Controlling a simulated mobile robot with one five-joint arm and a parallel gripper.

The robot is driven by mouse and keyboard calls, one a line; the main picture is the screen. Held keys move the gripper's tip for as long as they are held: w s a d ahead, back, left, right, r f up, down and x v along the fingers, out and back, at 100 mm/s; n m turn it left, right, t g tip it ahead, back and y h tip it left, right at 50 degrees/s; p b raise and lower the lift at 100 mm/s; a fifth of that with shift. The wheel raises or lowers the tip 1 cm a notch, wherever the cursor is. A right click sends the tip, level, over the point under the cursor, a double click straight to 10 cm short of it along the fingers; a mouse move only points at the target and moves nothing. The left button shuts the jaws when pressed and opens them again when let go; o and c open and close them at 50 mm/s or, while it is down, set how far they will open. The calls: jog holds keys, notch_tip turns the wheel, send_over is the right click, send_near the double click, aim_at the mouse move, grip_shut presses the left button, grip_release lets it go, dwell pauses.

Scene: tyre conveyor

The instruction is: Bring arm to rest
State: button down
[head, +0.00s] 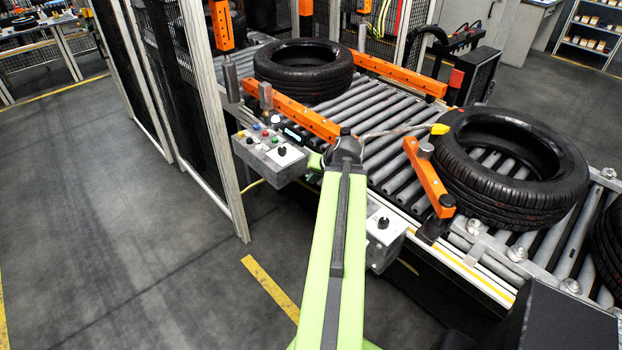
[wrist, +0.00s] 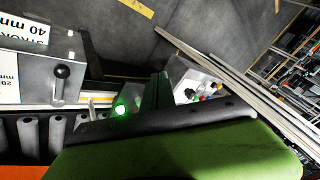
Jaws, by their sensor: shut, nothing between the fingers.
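My lime-green arm (head: 349,240) reaches up from the bottom middle of the head view, with a dark strip along it. Its far end has a dark joint (head: 346,148) at the near edge of the roller conveyor. My gripper (head: 316,162) shows only as a small green part left of that joint, beside the control box (head: 270,155). It is shut and empty; its fingertips are mostly hidden. In the wrist view a large green part of mine fills the bottom.
One tyre (head: 303,62) lies on the rollers at the back, another (head: 515,160) at the right, near an orange bar (head: 428,178). A mesh fence (head: 180,90) stands at the left. A knobbed box (head: 384,225) sits right of my arm. The floor (head: 110,220) at left is clear.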

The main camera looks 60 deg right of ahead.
jog(key=shift+d, duration=0.15)
jog(key=w+a+n+y, duration=0.2)
jog(key=w+a+n, duration=0.2)
jog(key=w+a, duration=1)
jog(key=w+a+f+n+g+y, duration=0.15)
jog(key=w+a, duration=0.25)
jog(key=a, duration=0.6)
jog(key=w+a+n+y, duration=0.1)
jog(key=w+a+n, duration=0.25)
jog(key=a, duration=0.65)
jog(key=a+f+n+g, duration=0.1)
jog(key=a+n+g, duration=0.1)
jog(key=a, duration=1.1)
jog(key=s+a+f+n+g+h, duration=0.1)
jog(key=s+a+f+g+h, duration=0.1)
jog(key=s, duration=0.4)
jog(key=shift+a+g+h, duration=0.35)
jog(key=shift+a+g, duration=0.3)
jog(key=shift+a, duration=0.4)
